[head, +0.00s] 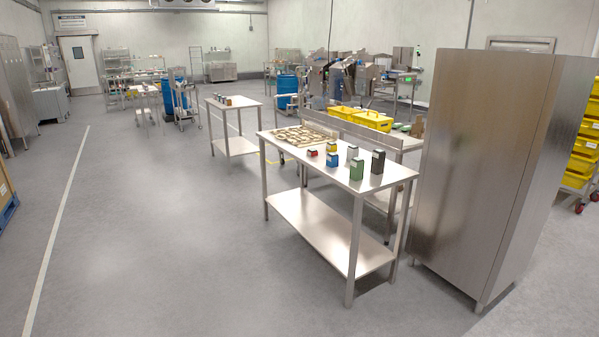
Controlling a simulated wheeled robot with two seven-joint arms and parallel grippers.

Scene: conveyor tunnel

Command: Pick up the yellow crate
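Yellow crates show in the head view. One yellow crate (371,121) sits on a steel table behind the nearer table, right of the middle. Another yellow crate (326,113) sits beside it to the left. More yellow crates (581,157) are stacked on a wheeled rack at the right edge, partly hidden by the tall cabinet. I cannot tell which crate the task names. Neither of my grippers is in view.
A steel table (320,253) with small coloured boxes and a tray of brown items stands ahead. A tall steel cabinet (478,165) stands to its right. A smaller table (233,103) is farther back. The floor (150,230) at left is clear.

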